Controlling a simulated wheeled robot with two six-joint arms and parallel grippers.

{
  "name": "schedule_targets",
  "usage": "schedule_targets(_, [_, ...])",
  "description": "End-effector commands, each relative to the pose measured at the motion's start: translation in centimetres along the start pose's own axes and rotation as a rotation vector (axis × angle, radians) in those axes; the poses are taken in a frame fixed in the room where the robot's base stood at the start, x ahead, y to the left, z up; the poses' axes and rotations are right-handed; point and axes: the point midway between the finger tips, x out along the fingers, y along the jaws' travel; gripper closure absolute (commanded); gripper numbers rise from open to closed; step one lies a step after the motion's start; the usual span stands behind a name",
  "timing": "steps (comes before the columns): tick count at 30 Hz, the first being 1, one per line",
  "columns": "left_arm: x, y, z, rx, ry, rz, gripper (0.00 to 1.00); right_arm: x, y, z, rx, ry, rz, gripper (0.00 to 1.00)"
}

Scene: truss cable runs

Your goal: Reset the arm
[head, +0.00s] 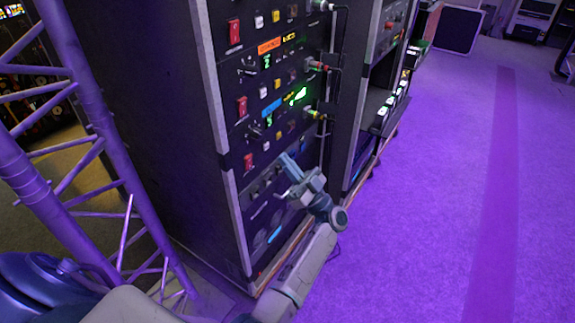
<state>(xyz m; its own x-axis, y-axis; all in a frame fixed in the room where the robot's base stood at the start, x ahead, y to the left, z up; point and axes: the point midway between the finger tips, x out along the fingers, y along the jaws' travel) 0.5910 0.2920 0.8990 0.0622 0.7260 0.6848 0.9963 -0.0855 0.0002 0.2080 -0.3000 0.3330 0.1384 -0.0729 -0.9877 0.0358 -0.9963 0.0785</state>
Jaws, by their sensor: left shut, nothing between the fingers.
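My left arm (308,262) comes in from the bottom left and reaches up in front of a black equipment rack (150,110). My left gripper (290,168) is in front of the lower part of the rack's panel. It is shut and empty. Whether its tip touches the panel I cannot tell. My right gripper is out of view.
The rack's panel has red switches (234,32), small buttons, lit green displays and plugged cables (318,66) on its right side. A metal truss (92,100) stands at the left. A second rack (352,90) stands behind. Purple-lit floor (430,200) at the right is clear.

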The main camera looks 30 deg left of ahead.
Motion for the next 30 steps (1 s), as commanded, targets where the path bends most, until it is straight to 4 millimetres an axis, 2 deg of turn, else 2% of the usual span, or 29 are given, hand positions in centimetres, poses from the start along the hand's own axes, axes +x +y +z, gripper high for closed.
schedule_targets(12, [0.0, 0.0, 0.1, 0.000, 0.001, 0.004, 1.00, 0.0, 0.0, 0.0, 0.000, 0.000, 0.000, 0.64])
schedule_targets(17, [-1.6, 1.1, 1.6, -0.032, 0.035, 0.149, 1.00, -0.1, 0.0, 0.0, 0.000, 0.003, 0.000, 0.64])
schedule_targets(20, [-4.7, 2.5, 4.2, -0.080, 0.056, 0.380, 1.00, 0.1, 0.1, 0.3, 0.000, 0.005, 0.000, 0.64])
schedule_targets(23, [-9.8, 3.5, 8.1, -0.128, 0.024, 0.676, 1.00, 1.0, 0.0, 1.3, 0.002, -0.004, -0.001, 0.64])
schedule_targets(24, [-12.1, 3.5, 9.9, -0.140, -0.007, 0.796, 1.00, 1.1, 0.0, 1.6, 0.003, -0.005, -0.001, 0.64])
schedule_targets(26, [-15.7, 3.1, 12.8, -0.150, -0.071, 0.965, 1.00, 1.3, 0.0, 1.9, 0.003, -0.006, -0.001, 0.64])
schedule_targets(30, [-23.7, 0.0, 19.3, -0.131, -0.275, 1.284, 1.00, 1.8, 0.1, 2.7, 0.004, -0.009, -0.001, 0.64])
